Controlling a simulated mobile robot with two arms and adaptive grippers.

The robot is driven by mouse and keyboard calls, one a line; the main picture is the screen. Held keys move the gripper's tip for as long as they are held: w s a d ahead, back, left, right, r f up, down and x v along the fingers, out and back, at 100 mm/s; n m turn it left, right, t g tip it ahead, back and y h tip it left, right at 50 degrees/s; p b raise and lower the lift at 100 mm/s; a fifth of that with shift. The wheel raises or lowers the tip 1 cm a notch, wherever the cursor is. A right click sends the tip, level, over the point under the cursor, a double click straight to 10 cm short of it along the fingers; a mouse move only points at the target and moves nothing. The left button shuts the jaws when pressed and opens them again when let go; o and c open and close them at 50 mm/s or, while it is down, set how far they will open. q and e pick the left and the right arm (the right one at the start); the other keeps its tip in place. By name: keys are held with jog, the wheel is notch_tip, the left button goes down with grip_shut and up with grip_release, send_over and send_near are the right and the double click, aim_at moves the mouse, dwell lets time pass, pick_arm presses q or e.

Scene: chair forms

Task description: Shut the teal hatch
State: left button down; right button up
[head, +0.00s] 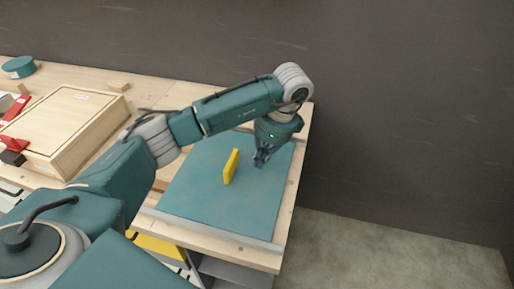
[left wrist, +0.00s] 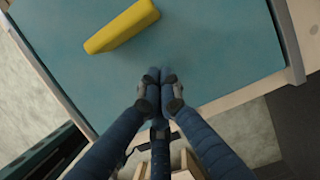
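The teal hatch (head: 215,205) is a flat teal panel at the right end of the wooden bench, with a light edge strip along its front. A yellow upright handle-like block (head: 231,167) stands on it. In the left wrist view the teal panel (left wrist: 215,45) fills the upper middle, and the yellow block (left wrist: 122,27) lies up and left of my fingers. My left gripper (head: 261,160) is just right of the yellow block, apart from it, over the panel. Its fingertips (left wrist: 154,88) are together with nothing between them. My right gripper is out of view.
A pale wooden box (head: 70,125) stands left on the bench, with red pieces (head: 14,122) beside it. A teal round container (head: 19,67) and a small wood block (head: 119,87) are further back. A dark wall is behind; open floor (head: 390,255) is right.

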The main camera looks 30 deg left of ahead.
aim_at(241, 171)
pick_arm(q)
jog(key=shift+x, duration=0.95)
jog(key=a+p, duration=0.1)
jog(key=a, duration=0.2)
jog(key=shift+s+a+f+p, duration=0.1)
jog(key=shift+s+f+p, duration=0.1)
jog(key=shift+s+p, duration=0.2)
jog(key=shift+a, duration=0.25)
jog(key=shift+s+a, duration=0.1)
jog(key=shift+f, duration=0.1)
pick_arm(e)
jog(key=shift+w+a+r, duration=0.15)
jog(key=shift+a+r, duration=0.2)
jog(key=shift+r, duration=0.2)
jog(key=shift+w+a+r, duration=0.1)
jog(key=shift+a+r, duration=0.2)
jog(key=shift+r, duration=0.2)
